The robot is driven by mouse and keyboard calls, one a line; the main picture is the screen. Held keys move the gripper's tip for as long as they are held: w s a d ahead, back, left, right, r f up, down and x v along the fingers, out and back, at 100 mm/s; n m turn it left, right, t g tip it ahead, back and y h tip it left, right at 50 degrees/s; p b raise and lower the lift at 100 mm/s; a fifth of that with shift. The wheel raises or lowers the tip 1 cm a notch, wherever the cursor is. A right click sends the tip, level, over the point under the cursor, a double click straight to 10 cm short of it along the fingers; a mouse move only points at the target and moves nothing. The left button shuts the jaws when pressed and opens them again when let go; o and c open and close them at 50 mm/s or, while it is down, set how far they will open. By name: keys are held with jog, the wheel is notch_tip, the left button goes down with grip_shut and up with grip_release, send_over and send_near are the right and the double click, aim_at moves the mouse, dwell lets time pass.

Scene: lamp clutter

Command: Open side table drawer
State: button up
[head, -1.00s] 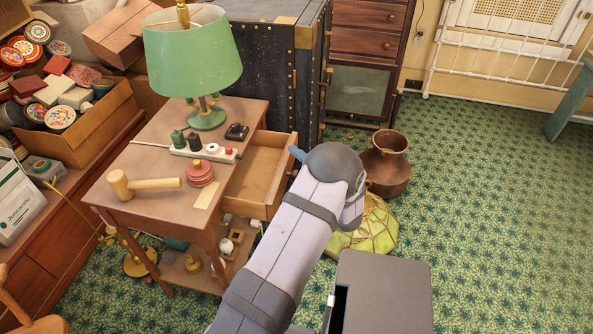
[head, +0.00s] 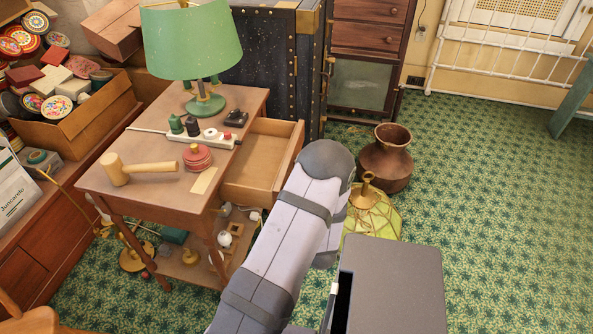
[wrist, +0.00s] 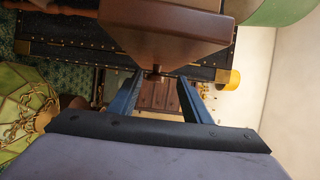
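The side table (head: 140,200) stands at left with its drawer (head: 262,160) pulled well out to the right; the inside looks empty. In the wrist view the drawer front (wrist: 165,35) fills the top middle, with a small dark knob (wrist: 156,71) at its near side. My gripper (wrist: 161,75) shows there as two blue fingers spread apart, one on either side of the knob. A gap shows between the knob and the fingers. In the head view my arm hides the gripper and the knob.
On the tabletop are a green lamp (head: 190,45), a mallet (head: 140,169), a power strip (head: 200,138) and a red round tin (head: 197,157). A copper pot (head: 387,160) and a yellow-green glass lampshade (head: 375,218) stand on the floor right of my arm. Floor farther right is clear.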

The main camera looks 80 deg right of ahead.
jog(key=shift+a+f, duration=0.2)
jog(key=shift+a, duration=0.05)
jog(key=shift+w+d, duration=0.1)
jog(key=shift+x, duration=3.55)
jog(key=shift+f, duration=0.1)
